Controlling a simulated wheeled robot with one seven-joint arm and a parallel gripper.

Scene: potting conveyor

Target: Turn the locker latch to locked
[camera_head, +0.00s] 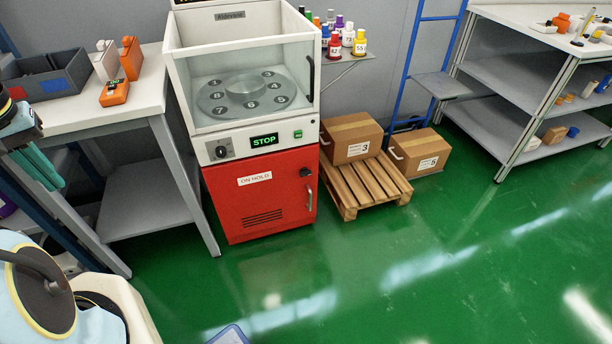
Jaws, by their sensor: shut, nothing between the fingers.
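The red locker (232,212) stands under the white machine, with its door closed and an "ON HOLD" label on it. Its latch (305,172) is a small dark knob at the upper right of the door. The knob is too small to tell which way it is turned. A vertical metal handle (309,199) sits just below the latch. My gripper (48,172), with teal fingers, is at the far left edge, partly cut off. It is shut and empty, well left of the locker and apart from it.
The machine's panel (262,142) reads "STOP". A wooden pallet (347,205) with a box (350,138) stands close to the locker's right. The green floor (400,270) in front is mostly clear.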

